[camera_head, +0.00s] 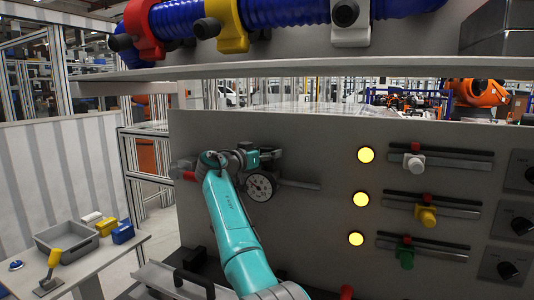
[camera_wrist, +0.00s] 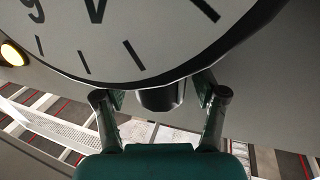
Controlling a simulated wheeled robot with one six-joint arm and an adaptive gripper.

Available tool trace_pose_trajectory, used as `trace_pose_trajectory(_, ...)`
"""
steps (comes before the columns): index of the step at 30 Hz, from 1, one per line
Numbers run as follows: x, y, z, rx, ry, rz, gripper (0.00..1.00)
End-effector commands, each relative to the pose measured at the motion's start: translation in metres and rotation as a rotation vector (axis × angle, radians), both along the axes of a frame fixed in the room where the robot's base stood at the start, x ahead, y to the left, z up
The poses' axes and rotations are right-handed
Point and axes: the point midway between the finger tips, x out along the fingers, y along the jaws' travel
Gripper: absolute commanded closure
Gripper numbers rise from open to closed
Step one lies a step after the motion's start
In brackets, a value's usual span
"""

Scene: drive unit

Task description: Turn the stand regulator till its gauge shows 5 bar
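The regulator's round white gauge (camera_head: 260,187) is on the grey panel in the head view. Its numbers and needle are too small to read there. In the wrist view the gauge face (camera_wrist: 130,38) fills the top, cut off, with black tick marks and part of its figures; no needle can be made out. A dark knob (camera_wrist: 158,99) sticks out beside the gauge rim. My gripper (camera_head: 268,154) is just above the gauge in the head view. In the wrist view its two fingers (camera_wrist: 161,97) stand apart on either side of the knob, with gaps.
A yellow lamp (camera_head: 366,155) and several slide controls with coloured knobs are on the panel's right. A shelf edge (camera_head: 330,68) with blue hoses runs above my arm.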

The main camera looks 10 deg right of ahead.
Motion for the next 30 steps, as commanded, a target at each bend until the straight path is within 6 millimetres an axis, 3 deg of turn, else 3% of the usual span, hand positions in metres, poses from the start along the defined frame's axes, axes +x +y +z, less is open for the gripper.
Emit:
trace_pose_trajectory(11, -0.003, 0.005, 0.0, -0.001, -0.001, 0.001, 0.27)
trace_pose_trajectory(30, -0.065, 0.088, 0.0, 0.0, 0.0, 0.001, 0.27)
